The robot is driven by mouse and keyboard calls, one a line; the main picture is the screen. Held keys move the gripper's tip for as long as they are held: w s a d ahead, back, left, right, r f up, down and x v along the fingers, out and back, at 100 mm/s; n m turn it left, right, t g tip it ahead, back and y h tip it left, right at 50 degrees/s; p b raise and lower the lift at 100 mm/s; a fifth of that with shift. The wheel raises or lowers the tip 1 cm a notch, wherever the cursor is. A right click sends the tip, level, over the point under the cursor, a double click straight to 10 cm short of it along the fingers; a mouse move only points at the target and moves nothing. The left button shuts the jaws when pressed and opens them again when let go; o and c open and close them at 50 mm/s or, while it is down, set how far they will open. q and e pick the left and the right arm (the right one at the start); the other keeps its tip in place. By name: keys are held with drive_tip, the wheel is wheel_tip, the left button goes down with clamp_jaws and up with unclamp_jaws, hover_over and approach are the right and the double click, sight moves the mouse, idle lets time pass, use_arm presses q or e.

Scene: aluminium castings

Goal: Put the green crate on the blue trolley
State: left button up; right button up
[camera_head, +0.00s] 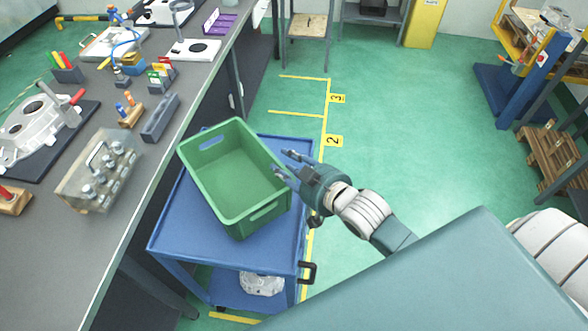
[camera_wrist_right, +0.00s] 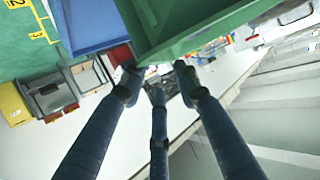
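The green crate (camera_head: 262,208) is empty and sits upright over the top of the blue trolley (camera_head: 185,235), turned at an angle to it. Its far left corner reaches past the trolley's left edge in the picture. Its underside is hidden, so full contact is hard to see. My right gripper (camera_head: 283,162) is at the crate's right side, fingers spread and pointing at it. In the right wrist view, the spread fingers (camera_wrist_right: 157,80) are just below the crate's edge (camera_wrist_right: 195,32), with nothing visibly clasped. The left gripper is not in view.
A grey workbench (camera_head: 125,210) with castings and tools runs along the trolley's left. A white casting (camera_head: 262,283) lies on the trolley's lower shelf. Green floor (camera_head: 415,130) is clear to the right. A blue and yellow stand (camera_head: 530,75) and wooden pallets (camera_head: 550,155) are at far right.

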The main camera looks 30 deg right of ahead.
drive_tip(key=shift+v, duration=1.8)
